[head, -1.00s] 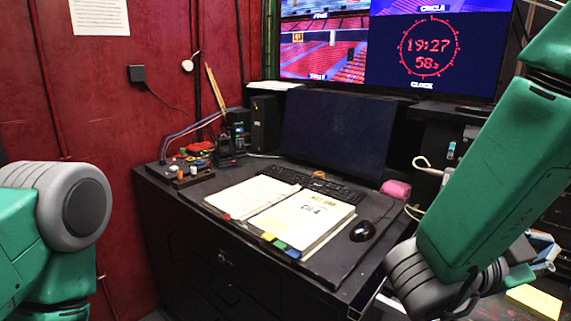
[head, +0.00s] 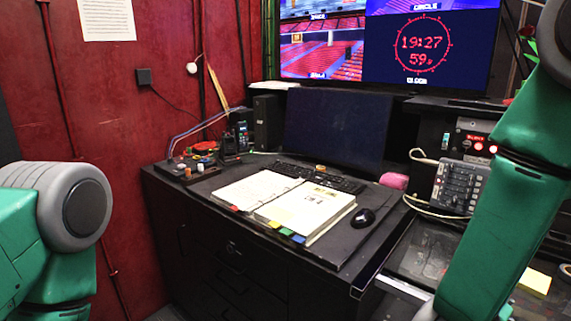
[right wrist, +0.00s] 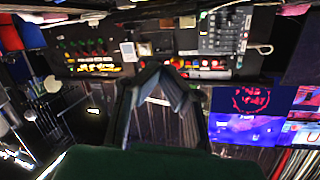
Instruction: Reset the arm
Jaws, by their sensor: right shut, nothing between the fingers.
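My right arm comes in at the right edge of the head view, and its gripper is out of that picture. In the right wrist view my right gripper (right wrist: 158,76) shows as dark fingers, closed together and empty. My left arm shows at the left edge of the head view; its gripper is out of the picture. A panel with lit red buttons (head: 480,147) stands at the right of the desk. Rows of lit buttons (right wrist: 92,67) also show in the wrist view, beyond the fingers; I see no contact with them.
The desk holds an open binder (head: 300,208), a keyboard (head: 318,177), a mouse (head: 363,218) and a dark monitor (head: 335,131). A grey keypad box (head: 459,187) stands to the right. A wall screen (head: 425,50) hangs behind. A yellow block (head: 535,282) lies at lower right.

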